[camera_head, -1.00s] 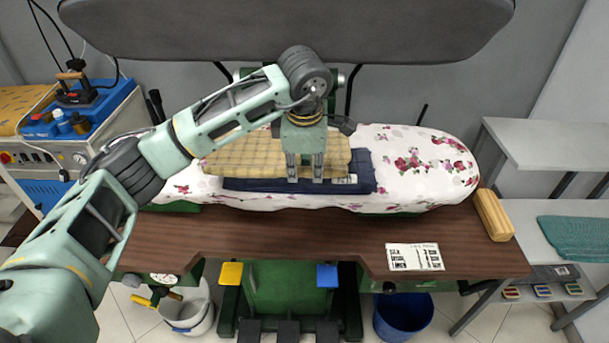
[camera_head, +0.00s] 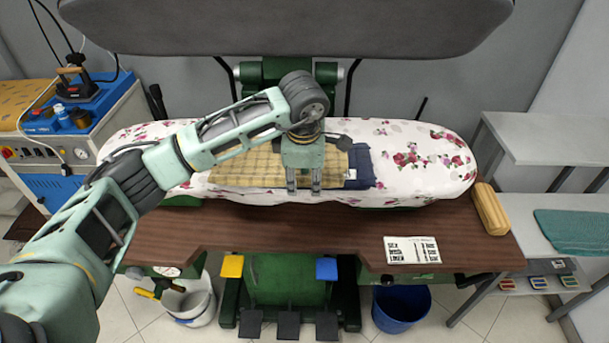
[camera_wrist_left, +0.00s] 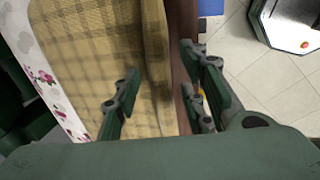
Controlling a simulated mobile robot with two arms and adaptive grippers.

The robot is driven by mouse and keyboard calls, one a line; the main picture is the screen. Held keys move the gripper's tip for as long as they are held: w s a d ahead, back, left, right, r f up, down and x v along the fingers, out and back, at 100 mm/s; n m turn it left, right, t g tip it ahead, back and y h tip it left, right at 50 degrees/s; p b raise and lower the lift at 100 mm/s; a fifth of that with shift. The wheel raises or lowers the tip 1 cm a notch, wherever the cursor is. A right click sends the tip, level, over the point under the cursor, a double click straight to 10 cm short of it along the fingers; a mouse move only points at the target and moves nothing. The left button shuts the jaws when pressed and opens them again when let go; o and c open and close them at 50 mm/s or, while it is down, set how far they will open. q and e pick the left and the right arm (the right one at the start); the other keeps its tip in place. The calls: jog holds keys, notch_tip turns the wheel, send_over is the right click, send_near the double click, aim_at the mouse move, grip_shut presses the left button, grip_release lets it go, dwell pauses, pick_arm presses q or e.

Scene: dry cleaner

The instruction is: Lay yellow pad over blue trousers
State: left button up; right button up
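The yellow checked pad (camera_head: 240,167) lies on the flowered ironing board, over most of the dark blue trousers. Only the right end of the trousers (camera_head: 364,166) clearly shows, beside a small white label. My left gripper (camera_head: 304,188) points down at the pad's front edge. Its fingers stand apart, so it is open. In the left wrist view the pad (camera_wrist_left: 90,60) shows with a raised or folded edge, and the open left gripper (camera_wrist_left: 160,72) has its fingers on either side of that edge. I cannot tell whether they touch it. My right gripper is not in view.
The flowered board (camera_head: 430,180) is clear to the right. A brown table (camera_head: 330,225) in front bears a printed card (camera_head: 412,251) and a wooden block (camera_head: 491,208). The grey upper press (camera_head: 300,25) hangs above. A steam iron (camera_head: 76,78) stands at left.

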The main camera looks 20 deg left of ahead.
pick_arm(q)
jog(key=b+v, duration=0.3)
jog(key=v, duration=0.9)
jog(key=shift+o, duration=0.3)
jog(key=shift+d, duration=0.1)
dwell(0.7)
